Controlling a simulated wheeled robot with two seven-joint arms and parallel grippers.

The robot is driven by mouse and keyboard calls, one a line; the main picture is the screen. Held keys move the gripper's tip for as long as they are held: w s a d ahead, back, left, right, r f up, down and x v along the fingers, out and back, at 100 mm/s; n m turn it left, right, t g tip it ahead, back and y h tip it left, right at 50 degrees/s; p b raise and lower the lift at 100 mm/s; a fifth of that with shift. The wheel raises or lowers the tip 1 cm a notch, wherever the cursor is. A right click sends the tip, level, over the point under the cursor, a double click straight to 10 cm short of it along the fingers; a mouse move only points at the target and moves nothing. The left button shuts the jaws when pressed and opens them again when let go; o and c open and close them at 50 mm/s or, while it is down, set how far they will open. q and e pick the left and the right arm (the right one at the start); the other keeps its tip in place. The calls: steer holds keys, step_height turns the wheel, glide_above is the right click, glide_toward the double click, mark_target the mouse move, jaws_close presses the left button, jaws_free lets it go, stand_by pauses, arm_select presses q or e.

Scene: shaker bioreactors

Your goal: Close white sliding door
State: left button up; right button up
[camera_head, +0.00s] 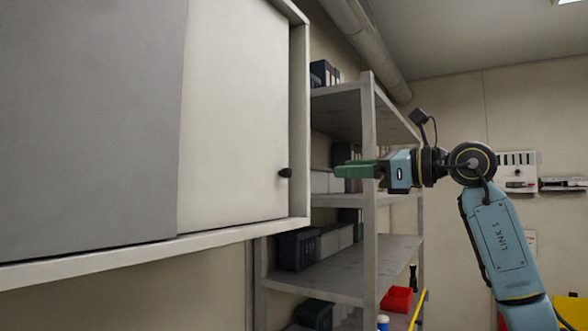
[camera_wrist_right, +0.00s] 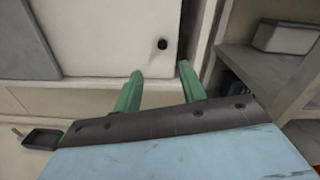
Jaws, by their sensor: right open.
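The white sliding door (camera_head: 236,110) is in the wall cabinet, with a grey panel (camera_head: 85,120) overlapping it on the left. Its right edge lies close to the cabinet's right frame. A black knob (camera_head: 285,173) sticks out near its lower right corner. My right gripper (camera_head: 337,170) has green fingers and is apart from the door, to the right of the knob in the head view. In the right wrist view the open, empty fingers (camera_wrist_right: 160,76) point toward the white door (camera_wrist_right: 110,35) and the knob (camera_wrist_right: 162,43). My left gripper is not in view.
A grey shelf unit (camera_head: 368,200) with boxes stands right of the cabinet, behind my right arm. A red bin (camera_head: 397,299) sits low on it. The cabinet's bottom rail (camera_head: 140,255) runs below the doors. The space in front of the white door is clear.

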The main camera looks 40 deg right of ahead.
mark_target(290, 172)
steer(key=p+x, duration=0.5)
steer(key=x, duration=0.7)
steer(key=shift+w+d, duration=0.15)
steer(key=shift+w+f, duration=0.1)
steer(key=shift+w, duration=0.45)
jaws_close()
